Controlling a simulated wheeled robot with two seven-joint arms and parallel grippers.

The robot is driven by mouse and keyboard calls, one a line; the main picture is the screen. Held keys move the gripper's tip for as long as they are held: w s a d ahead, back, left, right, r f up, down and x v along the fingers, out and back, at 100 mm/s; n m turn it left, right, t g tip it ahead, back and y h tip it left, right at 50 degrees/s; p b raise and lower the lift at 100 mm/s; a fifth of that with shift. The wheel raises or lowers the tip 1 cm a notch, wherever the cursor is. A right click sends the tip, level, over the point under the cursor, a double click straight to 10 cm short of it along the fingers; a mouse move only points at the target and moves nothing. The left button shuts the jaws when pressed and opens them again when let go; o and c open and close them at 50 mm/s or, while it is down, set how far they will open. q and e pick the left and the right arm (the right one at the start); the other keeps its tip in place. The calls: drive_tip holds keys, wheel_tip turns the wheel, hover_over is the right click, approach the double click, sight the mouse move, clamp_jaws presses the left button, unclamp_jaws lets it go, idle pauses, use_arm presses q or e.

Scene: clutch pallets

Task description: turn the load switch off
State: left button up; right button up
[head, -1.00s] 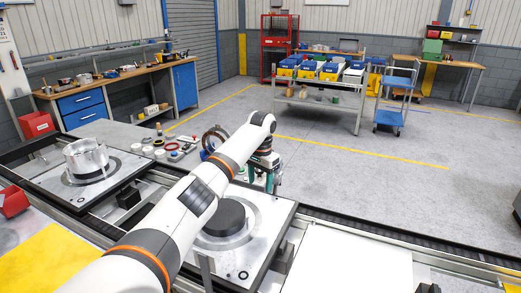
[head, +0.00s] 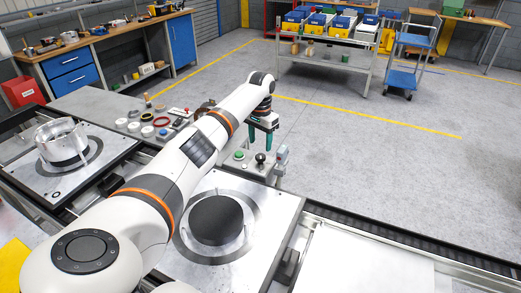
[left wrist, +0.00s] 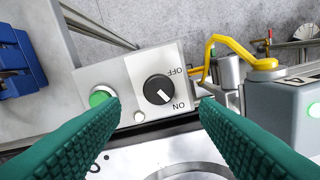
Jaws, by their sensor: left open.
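The load switch is a black rotary knob (left wrist: 158,89) on a grey control box (left wrist: 140,72), with OFF and ON printed beside it. Its white mark points towards ON. The box also shows in the head view (head: 250,167), with the knob (head: 260,158) near its right end. A green button (left wrist: 101,96) sits beside the knob. My left gripper (head: 261,143) is open and empty above the box. In the left wrist view its green fingers (left wrist: 158,108) stand apart, with the knob between and beyond them. My right gripper is not in view.
A pallet with a dark disc (head: 217,220) lies below my left arm. Another pallet (head: 95,180) bears a metal housing (head: 61,141). A yellow bent handle (left wrist: 230,45) and a grey unit (left wrist: 285,103) stand beside the box. Open floor lies behind.

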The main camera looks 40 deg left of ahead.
sight(261, 156)
use_arm(q)
drive_tip(key=f, duration=0.4)
drive_tip(key=shift+w+a+f, duration=0.15)
drive_tip(key=shift+w+f, duration=0.05)
drive_tip(key=shift+f, duration=0.2)
drive_tip(key=shift+f+p, duration=0.3)
drive_tip(key=shift+f, duration=0.25)
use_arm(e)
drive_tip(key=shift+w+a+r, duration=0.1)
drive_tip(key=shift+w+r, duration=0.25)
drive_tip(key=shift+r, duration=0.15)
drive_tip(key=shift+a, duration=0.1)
use_arm(q)
drive_tip(key=shift+c, duration=0.8)
drive_tip(key=c, duration=0.8)
drive_tip(key=shift+c, duration=0.2)
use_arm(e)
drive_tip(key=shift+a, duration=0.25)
